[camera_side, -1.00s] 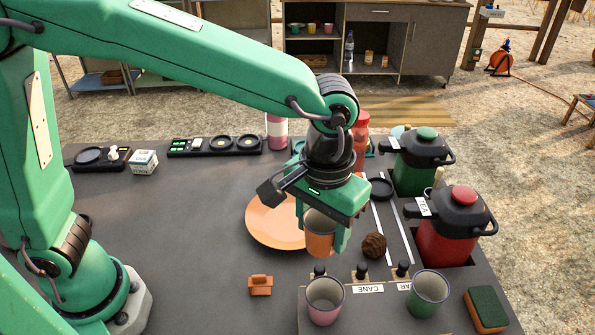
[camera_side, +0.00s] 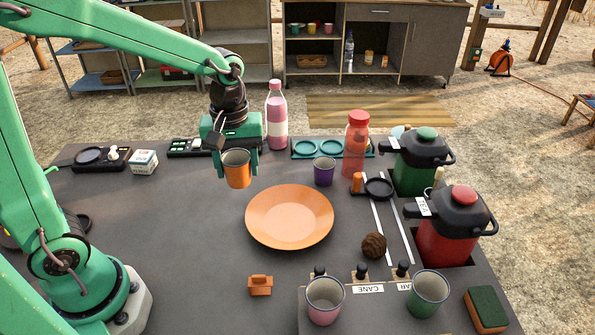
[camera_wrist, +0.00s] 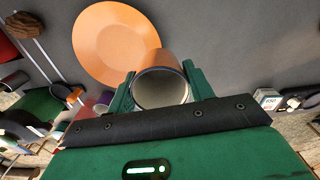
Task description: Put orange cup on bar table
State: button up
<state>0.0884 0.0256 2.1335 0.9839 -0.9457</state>
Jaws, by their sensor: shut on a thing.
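The orange cup (camera_side: 237,172) is upright between the fingers of my gripper (camera_side: 237,164), which is shut on it. In the side view it is over the back part of the dark grey table top (camera_side: 185,215), behind and left of the orange plate (camera_side: 289,217). I cannot tell whether its base touches the surface. In the wrist view the orange cup (camera_wrist: 160,80) shows its pale open mouth between my gripper's green fingers (camera_wrist: 160,92), with the plate (camera_wrist: 115,45) beyond. No separate surface is marked as the bar table.
A purple cup (camera_side: 324,171), a pink bottle (camera_side: 277,115) and a red bottle (camera_side: 356,145) stand right of my gripper. A white box (camera_side: 143,161) lies to the left. Two jugs stand at right; pink and green cups are at front. The left-centre surface is clear.

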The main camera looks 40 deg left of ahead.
jog(key=s+a+f+n, duration=0.1)
jog(key=s+a+n, duration=0.3)
jog(key=a, duration=0.3)
jog(key=s+a+f+n, duration=0.2)
jog(key=s+a+n, duration=0.2)
jog(key=a, duration=0.4)
jog(key=shift+s, duration=0.75)
jog(key=shift+a+f, duration=0.1)
jog(key=shift+a, duration=0.05)
jog(key=s+a+f, duration=0.1)
jog(key=a+f, duration=0.1)
jog(key=a, duration=0.1)
jog(key=s+a+f, duration=0.1)
jog(key=a+f, duration=0.1)
jog(key=a, duration=0.2)
jog(key=s+a+f, duration=0.1)
jog(key=a+f, duration=0.2)
jog(key=a, duration=0.1)
jog(key=shift+s, duration=0.25)
jog(key=shift+f, duration=0.15)
jog(key=shift+f, duration=1.85)
jog(key=shift+f, duration=0.15)
